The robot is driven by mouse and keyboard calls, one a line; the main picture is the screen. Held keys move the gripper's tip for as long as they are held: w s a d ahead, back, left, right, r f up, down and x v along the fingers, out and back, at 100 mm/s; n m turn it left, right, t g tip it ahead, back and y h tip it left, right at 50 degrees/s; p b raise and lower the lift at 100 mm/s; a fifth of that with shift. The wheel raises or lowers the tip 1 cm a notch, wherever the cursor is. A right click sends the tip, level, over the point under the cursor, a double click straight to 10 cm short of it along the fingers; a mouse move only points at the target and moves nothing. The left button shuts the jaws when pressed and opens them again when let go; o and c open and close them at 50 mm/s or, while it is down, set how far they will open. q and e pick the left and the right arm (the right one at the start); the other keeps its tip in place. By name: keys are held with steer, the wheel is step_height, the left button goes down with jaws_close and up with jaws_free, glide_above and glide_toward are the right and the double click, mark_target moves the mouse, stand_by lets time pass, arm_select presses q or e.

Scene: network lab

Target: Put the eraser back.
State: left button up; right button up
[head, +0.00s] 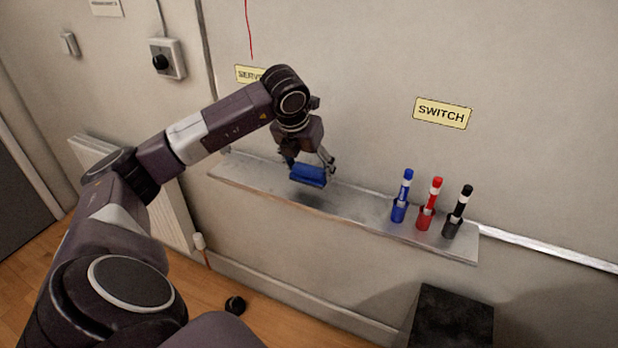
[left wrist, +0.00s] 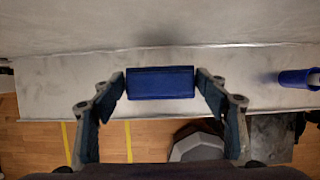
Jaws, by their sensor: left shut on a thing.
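The blue eraser (head: 308,176) is a small block held between the fingers of my left gripper (head: 310,166). It hangs over the left half of the metal wall shelf (head: 250,178), with a dark shadow on the shelf below it. In the left wrist view the eraser (left wrist: 160,83) lies level between the two fingertips, with the pale shelf (left wrist: 50,97) behind it. A small gap between eraser and shelf seems to remain. My right gripper is not in view.
The shelf between eraser and markers is clear. A "SWITCH" label (head: 442,113) is on the wall above. A dark box (head: 452,318) stands below.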

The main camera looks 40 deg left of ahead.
mark_target(308, 176)
arm_select(q)
step_height(308, 176, down, 4)
steer(key=shift+r, duration=0.25)
steer(key=o, duration=1)
steer(key=v, duration=1.2)
steer(key=shift+r+b, duration=0.1)
steer(key=shift+b, duration=0.2)
